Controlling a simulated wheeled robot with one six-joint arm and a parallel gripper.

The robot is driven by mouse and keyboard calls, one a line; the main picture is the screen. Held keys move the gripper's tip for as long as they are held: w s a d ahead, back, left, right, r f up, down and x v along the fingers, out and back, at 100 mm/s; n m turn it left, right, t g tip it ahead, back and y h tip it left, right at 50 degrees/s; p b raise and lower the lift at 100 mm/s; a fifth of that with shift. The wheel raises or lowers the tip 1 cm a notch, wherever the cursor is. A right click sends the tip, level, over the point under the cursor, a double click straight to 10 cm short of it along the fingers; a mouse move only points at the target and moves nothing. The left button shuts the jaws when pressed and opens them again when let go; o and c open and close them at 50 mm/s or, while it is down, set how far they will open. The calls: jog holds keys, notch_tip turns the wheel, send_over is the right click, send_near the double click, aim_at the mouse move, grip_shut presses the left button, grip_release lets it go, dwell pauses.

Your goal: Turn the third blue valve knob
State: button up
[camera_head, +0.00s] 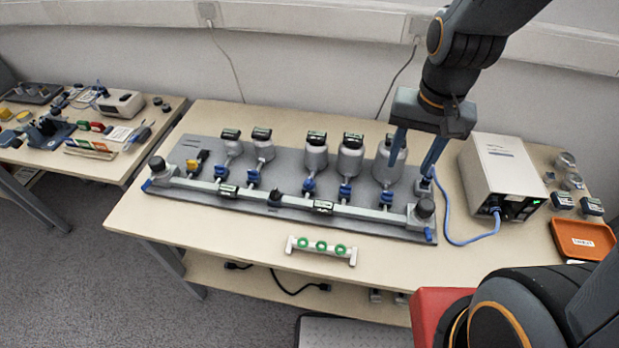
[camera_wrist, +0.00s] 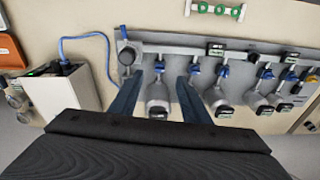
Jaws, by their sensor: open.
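A row of several small blue valve knobs runs along the pipe on the grey board. The third, middle blue knob (camera_head: 308,186) sits in front of the middle canister; in the wrist view it appears as a blue knob (camera_wrist: 222,70) right of the fingers. My gripper (camera_head: 409,167) is open and empty, pointing down at the right end of the row, its fingers either side of the rightmost canister (camera_head: 386,172) in the picture. In the wrist view my gripper (camera_wrist: 160,80) shows its two fingers apart, with the endmost blue knob (camera_wrist: 158,68) between them. Whether they touch anything is unclear.
The grey board (camera_head: 290,152) carries metal canisters with dark caps. A white power box (camera_head: 500,172) with a blue cable stands right of the board. A white bar with green rings (camera_head: 321,247) lies in front. An orange tray (camera_head: 582,240) is at the right edge.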

jog(key=w+a+f+m+b, duration=0.3)
jog(key=w+a+f+m, duration=0.25)
jog(key=a+m, duration=0.4)
jog(key=m+g+b, duration=0.1)
jog(key=m+b, duration=0.1)
jog(key=m, duration=0.5)
send_over(309, 180)
notch_tip(309, 180, down, 4)
jog(key=shift+d, duration=0.1)
jog(key=shift+f+m, duration=0.15)
jog(key=shift+m, duration=0.1)
jog(key=shift+f, duration=0.3)
jog(key=shift+f+p, duration=0.65)
jog(key=shift+f, duration=2.85)
